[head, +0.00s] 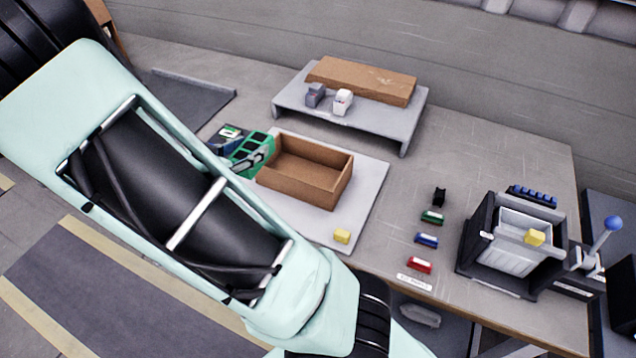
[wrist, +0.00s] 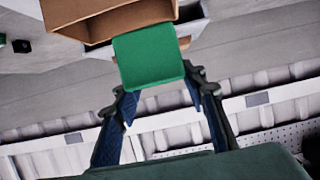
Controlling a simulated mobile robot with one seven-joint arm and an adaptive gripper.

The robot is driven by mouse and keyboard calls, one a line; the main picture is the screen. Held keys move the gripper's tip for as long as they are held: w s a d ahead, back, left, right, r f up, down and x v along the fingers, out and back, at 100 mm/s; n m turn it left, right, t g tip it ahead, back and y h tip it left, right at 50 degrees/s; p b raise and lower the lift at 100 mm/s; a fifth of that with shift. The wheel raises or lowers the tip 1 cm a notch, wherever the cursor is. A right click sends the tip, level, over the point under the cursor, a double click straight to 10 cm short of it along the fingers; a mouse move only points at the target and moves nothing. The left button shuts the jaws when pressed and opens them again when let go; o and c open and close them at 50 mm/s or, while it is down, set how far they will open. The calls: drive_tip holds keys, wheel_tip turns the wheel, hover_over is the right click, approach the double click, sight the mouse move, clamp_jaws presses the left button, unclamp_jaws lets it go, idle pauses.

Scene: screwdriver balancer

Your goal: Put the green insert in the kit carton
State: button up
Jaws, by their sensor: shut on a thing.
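The green insert (head: 258,143) has several dark openings on its face and appears tilted in the head view. My gripper (head: 243,163) is shut on it and holds it at the left edge of the kit carton. The kit carton (head: 318,187) is an open, empty-looking brown box on a pale mat. In the wrist view the insert (wrist: 148,58) shows as a plain green panel between the fingertips of my gripper (wrist: 158,88). The carton (wrist: 130,18) is just beyond it there. I cannot tell whether insert and carton touch. My arm hides part of the mat.
A grey riser (head: 385,118) behind the carton bears a flat brown box (head: 362,80) and two small items. Small coloured pieces (head: 427,240) and a grey fixture (head: 510,240) stand right.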

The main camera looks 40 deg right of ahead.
drive_tip(key=shift+s+d, duration=0.15)
drive_tip(key=shift+s, duration=0.15)
drive_tip(key=shift+s+d+f, duration=0.1)
drive_tip(key=shift+d, duration=0.25)
drive_tip(key=d+f, duration=0.1)
drive_tip(key=d, duration=0.1)
drive_tip(key=d+f+b, duration=0.1)
drive_tip(key=d, duration=0.2)
drive_tip(key=d+f+b, duration=0.1)
drive_tip(key=d, duration=0.1)
drive_tip(key=shift+d+f, duration=0.25)
drive_tip(key=shift+f, duration=0.1)
drive_tip(key=d+f+b, duration=0.1)
drive_tip(key=d+f, duration=0.3)
drive_tip(key=f, duration=0.1)
drive_tip(key=d+f+b, duration=0.1)
drive_tip(key=d+f, duration=0.1)
drive_tip(key=f, duration=0.1)
drive_tip(key=shift+b, duration=0.3)
drive_tip(key=shift+a+f, duration=0.15)
drive_tip(key=shift+f, duration=0.35)
drive_tip(key=shift+f+b, duration=0.6)
drive_tip(key=shift+f, duration=0.05)
